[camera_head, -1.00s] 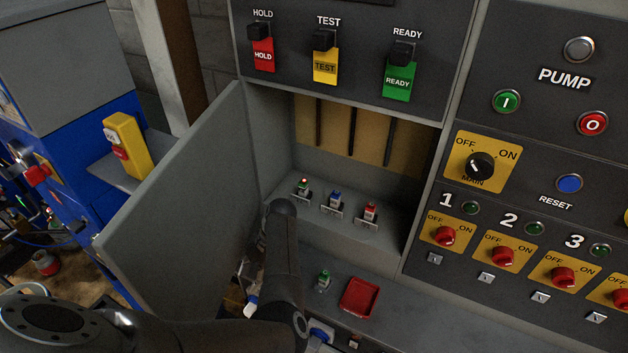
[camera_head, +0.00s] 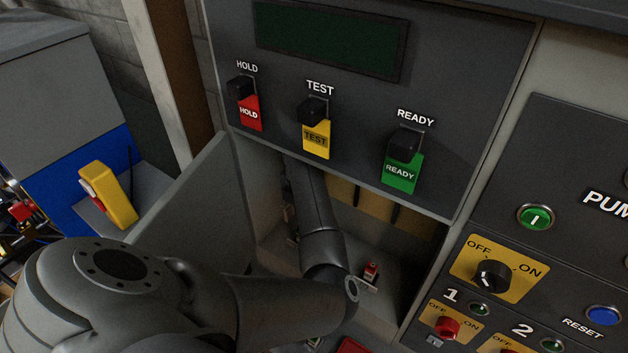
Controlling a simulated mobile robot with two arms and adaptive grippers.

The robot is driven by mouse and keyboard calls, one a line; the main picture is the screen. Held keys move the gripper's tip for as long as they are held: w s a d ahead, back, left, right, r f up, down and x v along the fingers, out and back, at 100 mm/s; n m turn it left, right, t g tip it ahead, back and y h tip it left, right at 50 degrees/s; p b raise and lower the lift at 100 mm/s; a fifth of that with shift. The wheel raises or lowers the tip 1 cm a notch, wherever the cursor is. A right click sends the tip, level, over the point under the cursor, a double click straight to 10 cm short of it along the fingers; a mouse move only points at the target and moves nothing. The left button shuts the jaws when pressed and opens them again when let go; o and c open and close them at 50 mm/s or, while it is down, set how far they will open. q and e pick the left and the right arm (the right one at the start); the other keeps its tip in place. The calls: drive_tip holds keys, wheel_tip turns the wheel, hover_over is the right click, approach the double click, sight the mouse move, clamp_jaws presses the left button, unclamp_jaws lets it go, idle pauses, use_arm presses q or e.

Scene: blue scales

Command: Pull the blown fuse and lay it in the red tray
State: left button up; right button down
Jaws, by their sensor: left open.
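My left arm reaches into the open compartment below the switch panel. My left gripper (camera_head: 291,238) shows only in small part, dark and slim, at the compartment's left side; it is open. A fuse with a red top (camera_head: 370,271) stands in its holder on the compartment floor, right of my arm. The other seated fuses are mostly hidden by my arm, and I cannot tell which fuse is blown. The red tray (camera_head: 352,346) shows only as a strip at the bottom edge, partly behind my arm. My right gripper is not in view.
The compartment's grey door (camera_head: 195,205) stands open on the left. The panel with HOLD, TEST and READY switches (camera_head: 403,146) overhangs the opening. A yellow device (camera_head: 108,195) sits on a shelf at far left.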

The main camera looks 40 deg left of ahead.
use_arm(q)
drive_tip(key=shift+w+a+r, duration=0.25)
drive_tip(key=shift+w+r, duration=0.1)
drive_tip(key=shift+r, duration=0.4)
drive_tip(key=shift+a, duration=0.1)
drive_tip(key=shift+f, duration=0.55)
drive_tip(key=f+b, duration=0.1)
drive_tip(key=f, duration=0.1)
drive_tip(key=f+b, duration=0.2)
drive_tip(key=f, duration=0.1)
drive_tip(key=f+b, duration=0.2)
drive_tip(key=shift+s+f, duration=0.2)
drive_tip(key=shift+s, duration=0.05)
drive_tip(key=shift+d+f+b, duration=0.2)
drive_tip(key=shift+f+b, duration=0.2)
drive_tip(key=shift+f, duration=0.05)
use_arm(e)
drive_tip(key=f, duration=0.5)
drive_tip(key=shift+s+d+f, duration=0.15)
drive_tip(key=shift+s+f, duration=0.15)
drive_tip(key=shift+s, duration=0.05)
use_arm(q)
drive_tip(key=shift+s, duration=0.1)
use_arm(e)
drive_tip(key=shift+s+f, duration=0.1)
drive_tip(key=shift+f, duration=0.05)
